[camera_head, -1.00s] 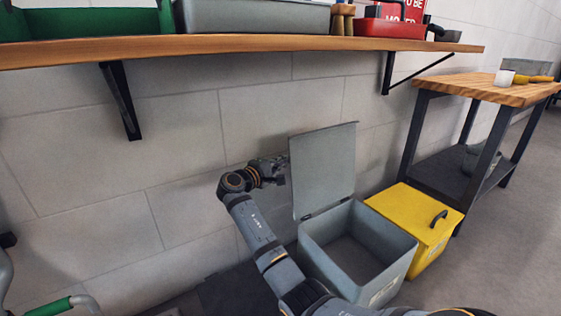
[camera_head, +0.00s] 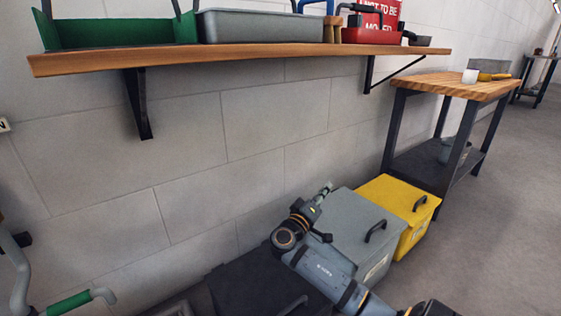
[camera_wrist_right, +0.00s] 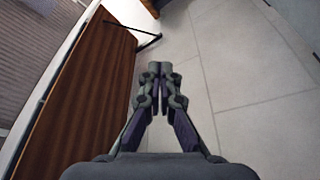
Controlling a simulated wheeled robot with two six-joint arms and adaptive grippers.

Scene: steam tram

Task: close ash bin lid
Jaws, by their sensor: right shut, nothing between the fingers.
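The grey ash bin (camera_head: 376,266) stands on the floor by the wall. Its grey lid (camera_head: 352,215) lies flat over the top, with a dark handle (camera_head: 375,231) on it. The inside of the bin is hidden. My right gripper (camera_head: 327,188) is above the lid's rear left part, near the wall; I cannot tell whether it touches the lid. In the right wrist view the right gripper (camera_wrist_right: 154,70) has its fingertips together with nothing between them. My left gripper is not in view.
A yellow bin (camera_head: 400,200) with a dark handle stands right beside the grey bin. A wooden shelf (camera_head: 240,55) with trays is on the wall above. A wood-topped table (camera_head: 455,86) stands behind the bins. The floor at right is clear.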

